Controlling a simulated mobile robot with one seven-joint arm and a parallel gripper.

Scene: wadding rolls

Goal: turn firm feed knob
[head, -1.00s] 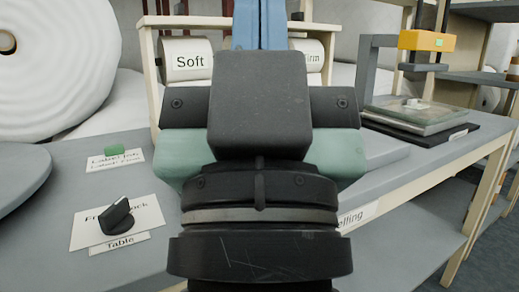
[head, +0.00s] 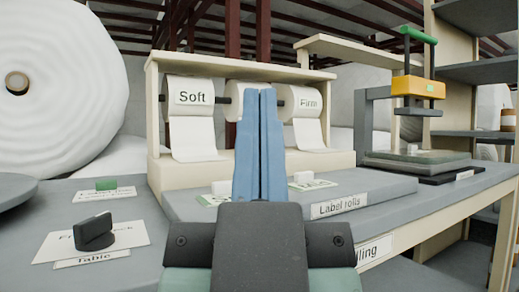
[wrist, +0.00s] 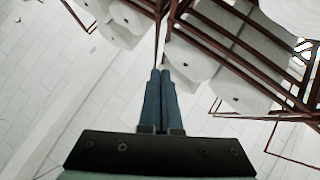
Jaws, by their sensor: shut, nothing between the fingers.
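The roll labelled Firm (head: 302,103) hangs at the right of a cream stand, its white sheet hanging down. A small white knob-like block (head: 303,177) sits on a green-edged card on the grey ledge below it; I cannot read the card. My gripper (head: 260,92) has two blue fingers pressed together, empty and pointing up, in front of the stand's middle roll. It covers part of that roll and the ledge. The fingers also show shut in the wrist view (wrist: 160,72), with no knob in sight there.
The Soft roll (head: 192,110) hangs at the left of the stand. Another white block (head: 222,187) sits left of my fingers. A black knob (head: 95,235) stands on a card above a Table label. A yellow-headed press (head: 417,88) stands at right. A huge white roll (head: 60,90) fills the left.

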